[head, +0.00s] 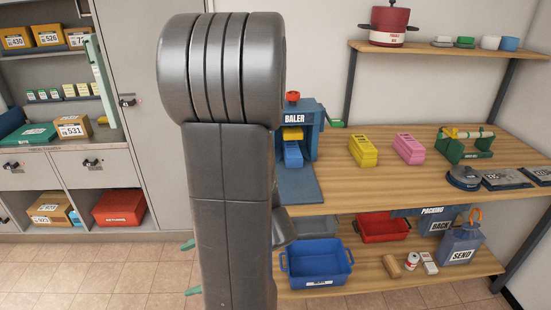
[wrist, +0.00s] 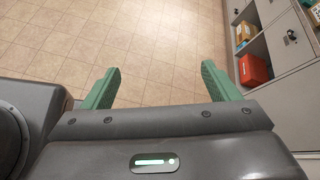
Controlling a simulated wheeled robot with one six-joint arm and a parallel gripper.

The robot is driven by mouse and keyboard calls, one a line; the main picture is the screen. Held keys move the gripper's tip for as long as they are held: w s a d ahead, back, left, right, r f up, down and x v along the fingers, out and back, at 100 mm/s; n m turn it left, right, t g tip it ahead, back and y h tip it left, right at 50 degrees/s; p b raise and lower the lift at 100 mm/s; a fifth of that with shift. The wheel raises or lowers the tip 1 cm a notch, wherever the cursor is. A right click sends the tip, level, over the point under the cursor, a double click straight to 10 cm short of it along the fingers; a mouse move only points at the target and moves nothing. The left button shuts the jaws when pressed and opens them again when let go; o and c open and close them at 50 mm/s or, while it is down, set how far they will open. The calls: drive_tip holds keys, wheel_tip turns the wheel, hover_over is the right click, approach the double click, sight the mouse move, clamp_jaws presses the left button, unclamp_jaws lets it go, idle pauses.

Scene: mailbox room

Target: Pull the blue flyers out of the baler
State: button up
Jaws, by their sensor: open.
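The blue baler (head: 310,118), marked BALER, stands at the left end of the packing table, with a red knob on top. Blue flyers (head: 293,155) sit inside its opening, below a yellow piece (head: 292,133). My arm stands in front and hides the baler's left side. My gripper (wrist: 162,84) is open and empty in the wrist view, its green fingers spread above the tiled floor. In the head view only small green finger parts show low at the left of my arm, well apart from the baler.
Below are a blue bin (head: 318,262) and a red tray (head: 383,228). Grey cabinets (head: 90,170) line the left. The floor by my gripper is clear.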

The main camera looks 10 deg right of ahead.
drive_tip(key=w+d+f+m+t+b, duration=0.2)
drive_tip(key=w+m+t, duration=0.3)
drive_tip(key=w, duration=0.4)
drive_tip(key=w+d+f+m+t+y+b, duration=0.1)
drive_tip(key=w+d+f+m+t+b, duration=0.2)
drive_tip(key=w+m+t, duration=0.3)
drive_tip(key=w+d+m, duration=0.1)
drive_tip(key=w, duration=0.2)
drive_tip(key=shift+d+f, duration=0.15)
drive_tip(key=shift+c, duration=0.2)
